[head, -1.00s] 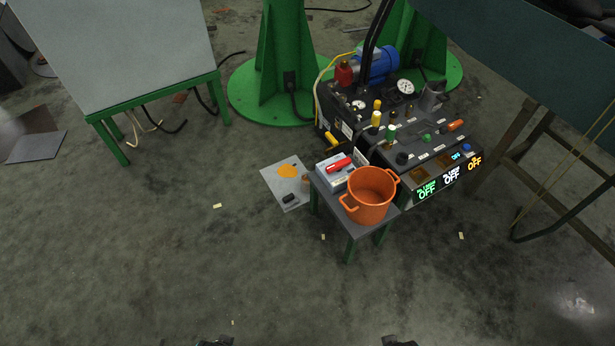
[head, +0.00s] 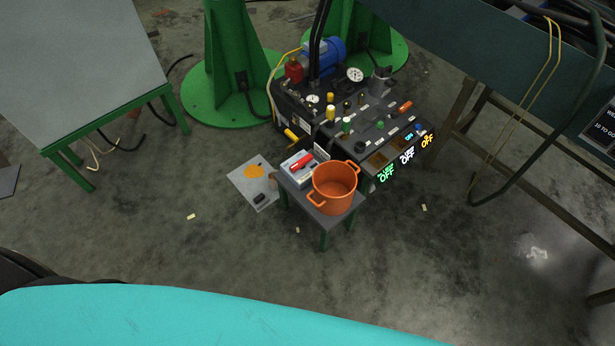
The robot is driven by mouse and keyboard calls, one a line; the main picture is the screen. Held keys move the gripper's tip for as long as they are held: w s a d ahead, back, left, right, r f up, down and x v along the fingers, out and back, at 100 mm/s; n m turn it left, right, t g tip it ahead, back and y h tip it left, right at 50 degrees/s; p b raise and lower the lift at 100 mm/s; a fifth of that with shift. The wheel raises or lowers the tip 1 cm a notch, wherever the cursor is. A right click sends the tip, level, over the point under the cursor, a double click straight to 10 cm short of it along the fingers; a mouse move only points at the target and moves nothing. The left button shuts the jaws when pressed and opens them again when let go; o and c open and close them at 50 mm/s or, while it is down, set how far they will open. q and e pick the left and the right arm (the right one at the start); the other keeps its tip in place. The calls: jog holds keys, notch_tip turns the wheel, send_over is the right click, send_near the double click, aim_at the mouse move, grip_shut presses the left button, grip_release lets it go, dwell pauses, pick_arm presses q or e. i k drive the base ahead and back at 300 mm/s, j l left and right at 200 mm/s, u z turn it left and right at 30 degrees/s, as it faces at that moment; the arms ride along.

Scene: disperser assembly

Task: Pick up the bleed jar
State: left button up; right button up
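An orange pot with two side handles (head: 334,196) stands upright on a small grey table with green legs (head: 318,212). It is the only open vessel on that table; no label shows that it is the bleed jar. A grey cylindrical cup (head: 381,82) stands at the back right of the black machine; I cannot tell whether it is the jar. Neither of my grippers is in view. A teal link of my own arm fills the bottom left and middle and hides the floor there.
A white box with a red object (head: 301,163) lies beside the pot. The black machine (head: 350,128) with lit OFF panels stands behind. A sheet with an orange patch (head: 254,181) lies on the floor. A dark green bench (head: 480,60) is at right. Floor in front is mostly clear.

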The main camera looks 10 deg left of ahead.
aim_at(274, 186)
jog(key=i+j+z, duration=0.15)
jog(key=j+z, duration=0.2)
jog(key=j, duration=0.2)
jog(key=j+z, duration=0.35)
jog(key=j, duration=0.25)
jog(key=j+z, duration=0.35)
jog(key=j, duration=0.3)
jog(key=i, duration=0.05)
